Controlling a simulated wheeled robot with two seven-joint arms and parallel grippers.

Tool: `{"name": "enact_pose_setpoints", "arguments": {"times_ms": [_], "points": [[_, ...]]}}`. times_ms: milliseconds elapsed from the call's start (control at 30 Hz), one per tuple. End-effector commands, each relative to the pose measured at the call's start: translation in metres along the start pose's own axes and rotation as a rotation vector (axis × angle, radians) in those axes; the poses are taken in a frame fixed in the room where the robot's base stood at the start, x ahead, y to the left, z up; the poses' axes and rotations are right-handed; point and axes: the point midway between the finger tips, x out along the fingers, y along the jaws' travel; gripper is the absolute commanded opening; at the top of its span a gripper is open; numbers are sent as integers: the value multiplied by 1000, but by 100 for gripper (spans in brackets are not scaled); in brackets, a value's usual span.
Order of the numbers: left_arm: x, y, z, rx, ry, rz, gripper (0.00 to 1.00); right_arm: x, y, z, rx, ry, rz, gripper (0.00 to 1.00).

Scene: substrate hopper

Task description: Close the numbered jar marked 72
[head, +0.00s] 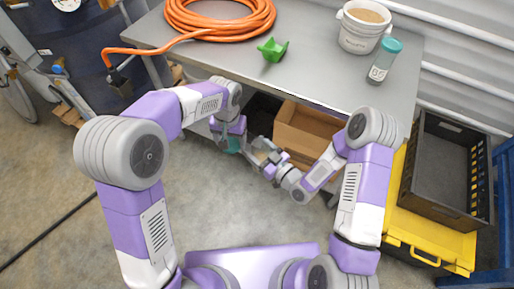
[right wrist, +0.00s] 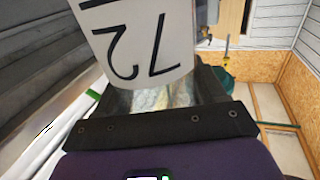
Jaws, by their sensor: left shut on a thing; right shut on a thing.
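The jar marked 72 (right wrist: 140,45) fills the top of the right wrist view, its label upside down there. My right gripper (right wrist: 165,95) is shut on it. In the head view my right gripper (head: 268,158) is low in front of the table, and the jar is small and partly hidden there. My left gripper (head: 230,134) is just left of it, shut on a teal thing (head: 233,146) that looks like a lid. The lid and jar look close but apart; the jar's mouth is not clearly visible.
The grey table (head: 310,75) holds an orange hose (head: 222,32), a green scoop-like piece (head: 272,49), a white bucket (head: 361,35) and another teal-lidded jar (head: 383,62). A cardboard box (head: 303,132) sits below. A black crate (head: 440,205) stands on a yellow case (head: 428,238) at right.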

Motion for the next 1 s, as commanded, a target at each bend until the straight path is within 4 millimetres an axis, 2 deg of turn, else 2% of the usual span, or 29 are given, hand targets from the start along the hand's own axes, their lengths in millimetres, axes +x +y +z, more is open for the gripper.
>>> {"name": "enact_pose_setpoints", "arguments": {"times_ms": [33,200,400,833,1000], "points": [[-12,17,-7,35,5,2,44,0,0,-1,-1,2,0,7],[-44,59,-18,122,2,6,44,0,0,-1,-1,2,0,7],[-64,86,-20,177,-2,10,44,0,0,-1,-1,2,0,7],[-68,91,-20,187,-4,11,44,0,0,-1,-1,2,0,7],[-58,91,-19,186,-5,10,44,0,0,-1,0,2,0,7]]}}
